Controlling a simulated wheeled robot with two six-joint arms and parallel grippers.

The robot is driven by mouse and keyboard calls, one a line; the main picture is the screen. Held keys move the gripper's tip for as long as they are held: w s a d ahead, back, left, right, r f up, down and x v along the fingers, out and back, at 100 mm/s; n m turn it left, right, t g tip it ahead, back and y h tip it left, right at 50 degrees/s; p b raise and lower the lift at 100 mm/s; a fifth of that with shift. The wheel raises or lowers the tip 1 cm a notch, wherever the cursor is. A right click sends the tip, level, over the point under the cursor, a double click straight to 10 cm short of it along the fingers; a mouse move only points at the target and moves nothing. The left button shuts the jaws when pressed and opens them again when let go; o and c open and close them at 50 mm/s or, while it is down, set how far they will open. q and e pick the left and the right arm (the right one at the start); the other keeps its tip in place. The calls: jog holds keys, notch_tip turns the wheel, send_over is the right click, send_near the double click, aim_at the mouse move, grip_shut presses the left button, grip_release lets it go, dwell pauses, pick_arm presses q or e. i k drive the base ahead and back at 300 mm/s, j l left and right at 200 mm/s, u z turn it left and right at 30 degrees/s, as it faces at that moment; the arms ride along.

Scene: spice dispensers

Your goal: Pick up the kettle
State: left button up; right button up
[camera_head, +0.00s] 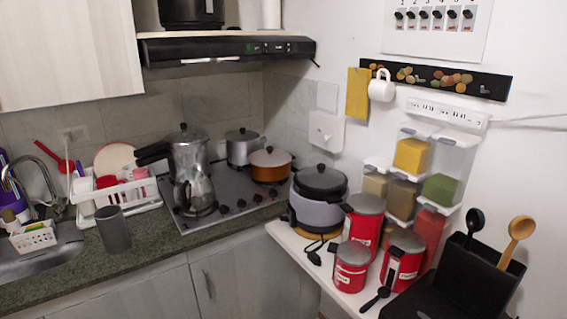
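A shiny silver kettle (197,197) stands upright on the front left part of the stove top (235,213). A tall metal pot (188,152) with a dark lid knob and a long black handle stands right behind it. The kettle overlaps the lower part of that pot in the picture. Its fine details are too small to make out. Neither of my grippers is in view, and nothing is touching the kettle.
A grey cup (113,229) and a white dish rack (118,195) stand left of the stove. An orange pot (271,165) and a silver pot (242,147) are behind right. A rice cooker (318,196) and red canisters (352,266) stand right. A range hood (225,49) hangs above.

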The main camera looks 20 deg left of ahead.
aim_at(196, 196)
jog(key=u, duration=1.6)
jog(key=i+j, duration=0.1)
jog(key=i, duration=0.1)
